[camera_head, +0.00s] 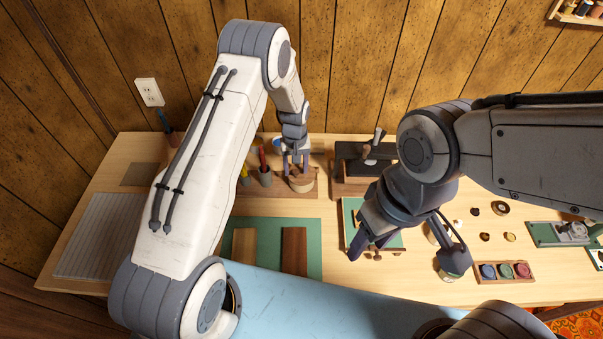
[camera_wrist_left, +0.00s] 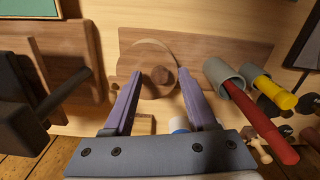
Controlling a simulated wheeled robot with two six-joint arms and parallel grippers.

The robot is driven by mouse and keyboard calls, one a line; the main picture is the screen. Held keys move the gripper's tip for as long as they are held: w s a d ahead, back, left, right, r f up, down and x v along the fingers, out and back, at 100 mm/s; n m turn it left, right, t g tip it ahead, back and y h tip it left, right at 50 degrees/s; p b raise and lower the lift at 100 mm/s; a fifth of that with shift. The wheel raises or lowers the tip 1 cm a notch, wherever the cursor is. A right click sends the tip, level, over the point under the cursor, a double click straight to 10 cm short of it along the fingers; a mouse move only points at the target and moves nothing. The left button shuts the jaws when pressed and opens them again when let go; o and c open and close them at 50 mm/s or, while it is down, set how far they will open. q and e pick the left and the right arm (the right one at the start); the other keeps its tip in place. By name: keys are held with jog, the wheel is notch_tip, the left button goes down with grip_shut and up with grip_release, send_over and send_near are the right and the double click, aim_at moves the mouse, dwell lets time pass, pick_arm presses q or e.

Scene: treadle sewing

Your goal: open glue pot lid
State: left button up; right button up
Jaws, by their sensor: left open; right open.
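A round wooden lid with a small dark knob, which looks like the glue pot lid (camera_head: 302,184), sits on the wooden rack at the back of the table. In the left wrist view the lid (camera_wrist_left: 148,58) and its knob (camera_wrist_left: 160,76) lie between and just beyond the fingertips. My left gripper (camera_head: 296,168) is open and points down over the lid; its fingers also show in the left wrist view (camera_wrist_left: 159,82). I cannot tell whether they touch the knob. The pot's body is mostly hidden under the lid. My right gripper (camera_head: 366,246) is open, pointing down near the front-middle, away from the lid.
Grey cups with red and yellow handled tools (camera_wrist_left: 262,120) stand on the rack beside the lid. A dark block on a wooden base (camera_head: 352,170) stands to the right. A green mat (camera_head: 268,232) with wooden boards lies in front. A tray of colored jars (camera_head: 505,272) is at right.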

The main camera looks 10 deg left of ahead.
pick_arm(q)
jog(key=shift+f, duration=0.25)
dwell(0.3)
jog(key=shift+f+b, duration=0.45)
jog(key=shift+b, duration=0.1)
jog(key=shift+r, duration=0.25)
jog(key=c, duration=0.8)
